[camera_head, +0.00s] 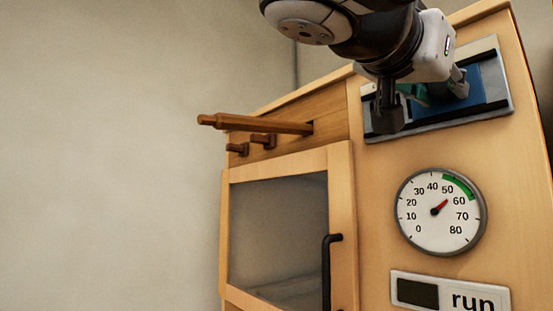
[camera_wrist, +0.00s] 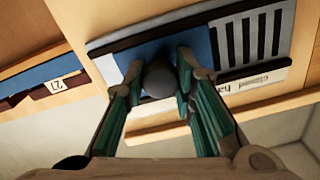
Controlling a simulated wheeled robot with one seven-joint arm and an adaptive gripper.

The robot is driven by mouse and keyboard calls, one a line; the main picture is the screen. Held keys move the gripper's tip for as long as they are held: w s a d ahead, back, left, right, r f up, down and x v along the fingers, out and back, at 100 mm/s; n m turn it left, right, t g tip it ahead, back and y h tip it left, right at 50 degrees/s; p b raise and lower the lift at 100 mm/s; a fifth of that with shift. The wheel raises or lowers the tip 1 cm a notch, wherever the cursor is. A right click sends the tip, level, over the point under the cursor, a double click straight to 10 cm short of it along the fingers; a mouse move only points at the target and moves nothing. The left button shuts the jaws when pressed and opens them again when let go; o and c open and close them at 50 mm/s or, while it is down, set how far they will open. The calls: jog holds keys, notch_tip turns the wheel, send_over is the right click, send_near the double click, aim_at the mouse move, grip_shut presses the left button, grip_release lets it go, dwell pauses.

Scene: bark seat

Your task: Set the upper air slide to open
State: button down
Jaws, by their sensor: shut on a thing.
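The upper air slide is a blue plate (camera_head: 484,86) in a grey frame (camera_head: 492,112) with dark rails, high on the right of the wooden cabinet. In the wrist view its dark round knob (camera_wrist: 160,77) stands between the green-padded fingers of my gripper (camera_wrist: 160,68). My gripper is shut on this knob. In the head view my gripper (camera_head: 423,95) is in front of the slide and covers its left part. The wrist view shows a slotted grille (camera_wrist: 252,38) uncovered right of the blue plate. A label strip (camera_wrist: 250,82) below it is upside down and partly hidden.
A round gauge (camera_head: 440,211) with a red needle and a "run" sign (camera_head: 450,293) are below the slide. A wooden lever (camera_head: 255,124) juts left from the cabinet. A glazed door (camera_head: 280,230) has a black handle (camera_head: 328,270). Free space lies left.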

jog(key=shift+s+d, duration=0.15)
jog(key=shift+s, duration=0.05)
jog(key=c, duration=1.3)
grip_release()
jog(key=shift+s, duration=0.1)
jog(key=v, duration=1.2)
jog(key=shift+f, duration=0.1)
